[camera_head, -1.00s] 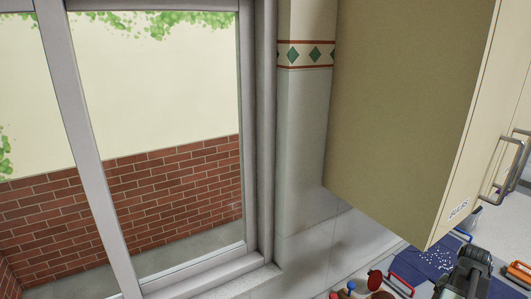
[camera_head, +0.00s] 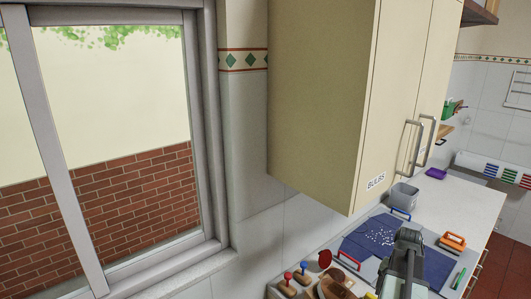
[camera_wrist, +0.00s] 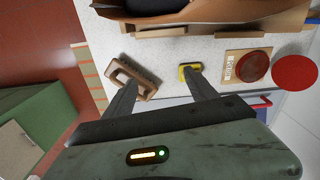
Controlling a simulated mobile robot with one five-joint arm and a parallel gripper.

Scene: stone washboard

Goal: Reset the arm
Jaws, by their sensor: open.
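My gripper (camera_wrist: 160,80) is open in the wrist view, its two dark fingers spread with nothing between them. A brown wooden-handled item (camera_wrist: 133,77) lies by the left fingertip and a small yellow item (camera_wrist: 191,73) by the right one; I cannot tell whether either touches. In the camera_head view, my dark arm (camera_head: 405,262) rises at the bottom right in front of the worktop. The fingertips cannot be made out there.
A cupboard (camera_head: 318,110) labelled "BULBS" hangs above the worktop (camera_head: 470,200). A blue cloth (camera_head: 440,268) with white specks, a grey bucket (camera_head: 404,197) and an orange-handled item (camera_head: 453,241) surround my arm. A window (camera_head: 120,150) is at left. The worktop's far right part is fairly clear.

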